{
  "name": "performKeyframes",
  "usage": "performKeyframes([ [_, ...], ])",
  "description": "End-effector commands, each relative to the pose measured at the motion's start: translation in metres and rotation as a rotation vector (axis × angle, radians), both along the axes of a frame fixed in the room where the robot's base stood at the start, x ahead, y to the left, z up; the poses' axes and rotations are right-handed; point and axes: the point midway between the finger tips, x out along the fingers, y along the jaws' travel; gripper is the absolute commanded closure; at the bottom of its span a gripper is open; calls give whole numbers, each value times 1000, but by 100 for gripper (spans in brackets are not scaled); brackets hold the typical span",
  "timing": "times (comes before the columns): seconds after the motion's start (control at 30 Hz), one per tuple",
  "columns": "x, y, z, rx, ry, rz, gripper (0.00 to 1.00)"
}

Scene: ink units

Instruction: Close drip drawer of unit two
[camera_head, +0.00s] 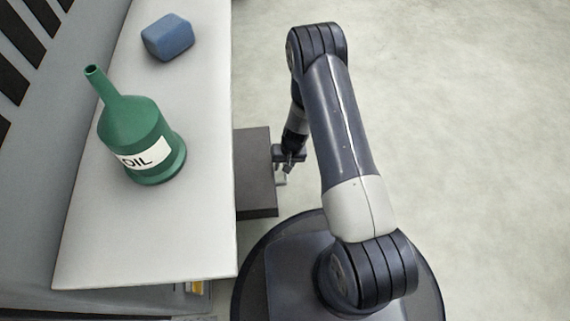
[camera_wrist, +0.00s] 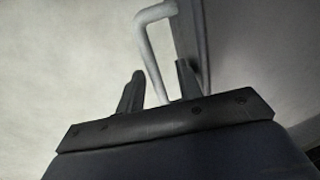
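A dark grey drawer (camera_head: 256,190) juts out from under the right side of the white worktop in the head view. Its pale bar handle (camera_head: 281,178) is on its right-hand front. My gripper (camera_head: 287,163) is beside that front, at the handle. In the wrist view my gripper (camera_wrist: 158,68) has its two dark fingers apart. The bent handle (camera_wrist: 151,42) shows between and beyond them, next to the drawer's dark front (camera_wrist: 187,35). I cannot tell whether the fingers touch it. No unit number shows on the drawer.
On the white worktop (camera_head: 190,225) stand a green oil bottle (camera_head: 135,130) and a blue block (camera_head: 168,38). A grey wall with dark slots is at the left. The pale floor (camera_head: 480,130) to the right is clear.

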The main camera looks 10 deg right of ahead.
Motion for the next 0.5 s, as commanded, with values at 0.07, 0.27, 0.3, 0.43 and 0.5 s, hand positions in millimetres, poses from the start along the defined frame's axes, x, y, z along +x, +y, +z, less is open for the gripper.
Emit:
performKeyframes([
  [0.07, 0, 0, 0, 0, 0, 0, 66],
  [0.27, 0, -2, 7, -1, 0, 0, 66],
  [0.3, 0, -3, 12, -1, 0, 0, 66],
  [0.43, 1, -7, 36, 0, -2, -1, 66],
  [0.5, 1, -9, 51, -1, -3, -2, 66],
])
